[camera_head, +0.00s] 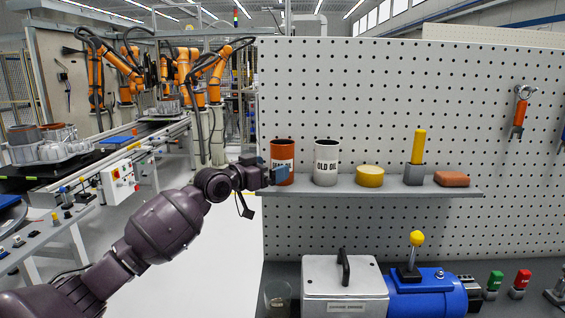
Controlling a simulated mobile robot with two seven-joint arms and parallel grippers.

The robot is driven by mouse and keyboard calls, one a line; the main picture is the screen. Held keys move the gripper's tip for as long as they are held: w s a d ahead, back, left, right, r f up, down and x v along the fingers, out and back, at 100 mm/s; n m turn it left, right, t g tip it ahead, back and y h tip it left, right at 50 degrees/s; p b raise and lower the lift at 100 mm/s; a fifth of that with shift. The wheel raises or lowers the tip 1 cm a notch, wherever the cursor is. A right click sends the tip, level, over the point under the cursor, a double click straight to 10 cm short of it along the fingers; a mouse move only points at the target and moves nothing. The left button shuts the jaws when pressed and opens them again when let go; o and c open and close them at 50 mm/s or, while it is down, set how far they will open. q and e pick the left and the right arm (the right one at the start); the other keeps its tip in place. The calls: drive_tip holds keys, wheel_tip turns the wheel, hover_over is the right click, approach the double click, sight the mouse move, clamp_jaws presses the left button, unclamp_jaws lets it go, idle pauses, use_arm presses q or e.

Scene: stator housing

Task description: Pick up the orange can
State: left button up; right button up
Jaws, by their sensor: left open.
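The orange can (283,153) stands upright at the left end of the grey shelf (400,191). My left gripper (274,170) is at the can's lower left side, with a blue-grey fingertip in front of the can's lower part. The gripper is open. I cannot tell whether the fingers touch the can. My right gripper is not in view.
A white can labelled OLD OIL (326,163), a yellow round piece (370,176), a yellow-handled tool in a grey holder (415,165) and a brown block (452,179) share the shelf. The pegboard (400,90) rises behind. A silver box (345,285) stands below.

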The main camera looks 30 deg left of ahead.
sight(282, 163)
use_arm(q)
drive_tip(key=shift+w+d, duration=0.1)
drive_tip(key=shift+w, duration=0.45)
drive_tip(key=x, duration=0.4)
drive_tip(key=shift+w+f+p, duration=0.1)
drive_tip(key=shift+p, duration=0.2)
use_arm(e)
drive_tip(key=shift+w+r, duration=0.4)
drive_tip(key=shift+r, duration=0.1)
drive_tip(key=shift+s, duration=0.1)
use_arm(q)
drive_tip(key=shift+c, duration=0.5)
drive_tip(key=c, duration=1.1)
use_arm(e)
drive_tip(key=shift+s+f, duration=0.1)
